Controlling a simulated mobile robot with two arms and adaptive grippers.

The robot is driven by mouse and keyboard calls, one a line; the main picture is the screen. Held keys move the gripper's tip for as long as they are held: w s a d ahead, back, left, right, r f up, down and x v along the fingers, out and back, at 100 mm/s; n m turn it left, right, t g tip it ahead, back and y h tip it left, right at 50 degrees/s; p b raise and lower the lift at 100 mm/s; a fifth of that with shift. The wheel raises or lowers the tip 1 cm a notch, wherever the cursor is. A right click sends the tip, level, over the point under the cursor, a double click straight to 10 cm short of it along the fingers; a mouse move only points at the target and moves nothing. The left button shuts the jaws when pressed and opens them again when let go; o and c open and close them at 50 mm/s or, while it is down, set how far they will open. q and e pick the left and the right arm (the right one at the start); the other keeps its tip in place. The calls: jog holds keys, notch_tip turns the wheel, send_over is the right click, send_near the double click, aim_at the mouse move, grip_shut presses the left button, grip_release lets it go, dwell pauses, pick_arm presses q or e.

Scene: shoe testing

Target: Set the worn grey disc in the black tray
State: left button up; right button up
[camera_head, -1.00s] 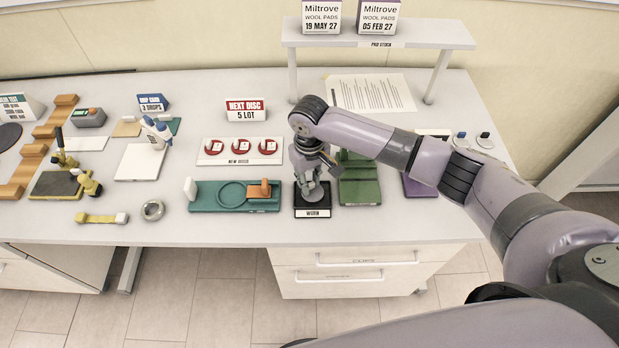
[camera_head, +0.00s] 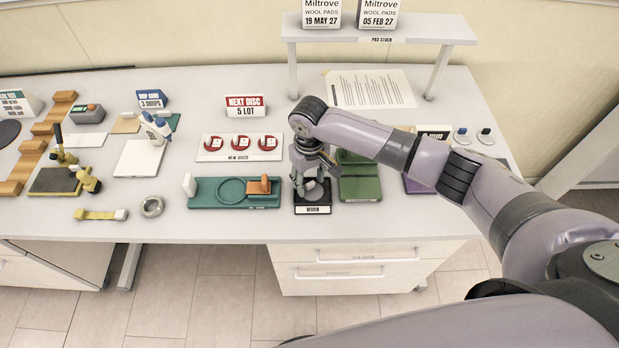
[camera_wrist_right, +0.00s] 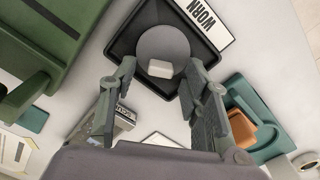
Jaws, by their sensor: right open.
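The black tray with a white "WORN" label (camera_head: 313,210) sits near the front edge of the table; its rim also shows in the right wrist view (camera_wrist_right: 122,48). The grey disc (camera_wrist_right: 165,43) lies flat within the tray in the right wrist view, with a small pale block on it. My right gripper (camera_wrist_right: 159,76) is open just above the disc, its fingers apart on either side of the pale block. In the head view my right gripper (camera_head: 311,186) hides much of the tray and disc. My left gripper is not in view.
A teal fixture (camera_head: 210,196) with an orange block stands close left of the tray, and a green fixture (camera_head: 360,187) close right. A white board with red new discs (camera_head: 240,148) lies behind. Bare table lies in front of the tray.

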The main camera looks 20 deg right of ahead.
notch_tip(320, 180, up, 12)
dwell(0.7)
dwell(0.4)
